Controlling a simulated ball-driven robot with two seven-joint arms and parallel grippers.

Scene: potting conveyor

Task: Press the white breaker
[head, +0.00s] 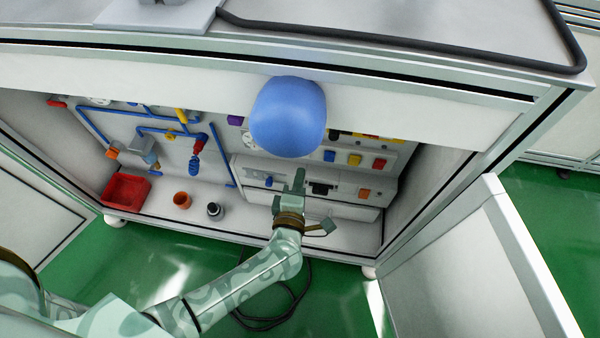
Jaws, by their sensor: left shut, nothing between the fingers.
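My left gripper (297,182) reaches into the open cabinet from below, its fingers shut with nothing between them. It is in front of the lower white panel unit (343,185). On the board above that unit are a blue switch (330,155), a yellow switch (354,160) and a red switch (379,164). I cannot pick out a white breaker with certainty. My gripper and a blue rounded object (288,117) cover part of the panel. My right gripper is not in view.
Blue pipes (97,130) with valves fill the left of the cabinet. A red bin (126,191), an orange cup (182,200) and a small black-and-white item (214,210) stand on its floor. An open door (480,275) is at right. A dark cable (270,322) lies below.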

